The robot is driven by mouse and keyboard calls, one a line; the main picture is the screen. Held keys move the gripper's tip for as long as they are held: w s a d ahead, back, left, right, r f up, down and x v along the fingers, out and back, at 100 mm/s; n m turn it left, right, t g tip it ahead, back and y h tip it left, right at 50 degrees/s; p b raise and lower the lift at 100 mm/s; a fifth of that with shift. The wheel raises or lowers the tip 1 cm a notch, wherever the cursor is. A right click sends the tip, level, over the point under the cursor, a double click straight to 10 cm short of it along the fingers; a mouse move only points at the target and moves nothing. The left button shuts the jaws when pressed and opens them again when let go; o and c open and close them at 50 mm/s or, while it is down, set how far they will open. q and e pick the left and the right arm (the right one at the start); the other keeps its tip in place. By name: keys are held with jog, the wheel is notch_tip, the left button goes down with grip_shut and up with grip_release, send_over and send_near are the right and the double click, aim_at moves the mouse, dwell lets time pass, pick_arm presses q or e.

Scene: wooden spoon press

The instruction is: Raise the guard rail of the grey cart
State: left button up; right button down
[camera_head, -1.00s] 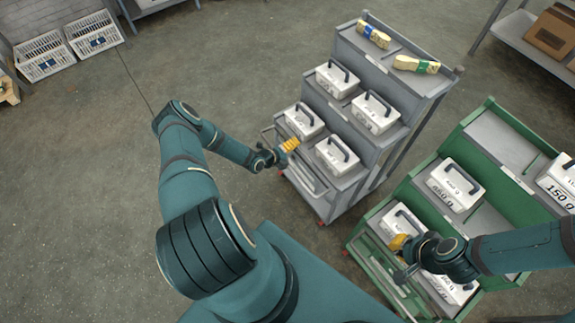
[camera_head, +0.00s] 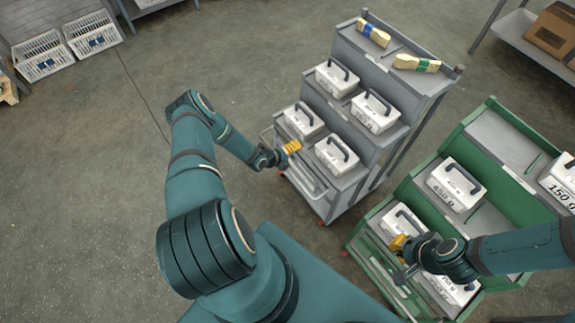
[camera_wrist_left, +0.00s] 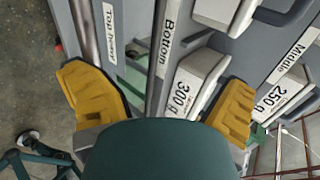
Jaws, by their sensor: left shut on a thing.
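The grey cart (camera_head: 375,150) stands right of centre in the head view. Its guard rail (camera_head: 308,180) is a grey frame with bars along the low front, before the bottom-shelf boxes. My left gripper (camera_head: 291,147) is at the rail's upper left end, shut on it. The exact contact is hidden. In the left wrist view, the two yellow fingers lie to either side of the "Bottom" label, and my teal wrist covers the middle. My right gripper (camera_head: 399,244) is at the front of the green cart; its fingers are too small to judge.
White handled boxes (camera_head: 374,112) stand on the grey cart's shelves, with two wrapped packs (camera_head: 416,64) on top. The green cart (camera_head: 497,160) stands close on the right. White crates (camera_head: 93,35) are at the back left. The floor to the left is free.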

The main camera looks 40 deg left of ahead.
pick_arm(q)
jog(key=w+r, duration=0.2)
jog(key=w+d+r+t, duration=0.1)
jog(key=w+r, duration=0.1)
jog(key=w, duration=0.1)
jog(key=w+r+t, duration=0.1)
jog(key=w+r, duration=0.1)
jog(key=shift+w+d, duration=0.15)
jog(key=shift+w, duration=0.05)
jog(key=c, duration=0.3)
jog(key=p+v, duration=0.2)
jog(key=v, duration=0.2)
jog(key=shift+s+r, duration=0.1)
jog(key=shift+s, duration=0.1)
jog(key=shift+s+d, duration=0.15)
jog(key=s+p, duration=0.1)
jog(key=s, duration=0.1)
jog(key=s+a+p, duration=0.1)
jog(key=s, duration=0.1)
jog(key=shift+a, duration=0.15)
pick_arm(e)
jog(key=r, duration=0.4)
jog(key=shift+w, duration=0.2)
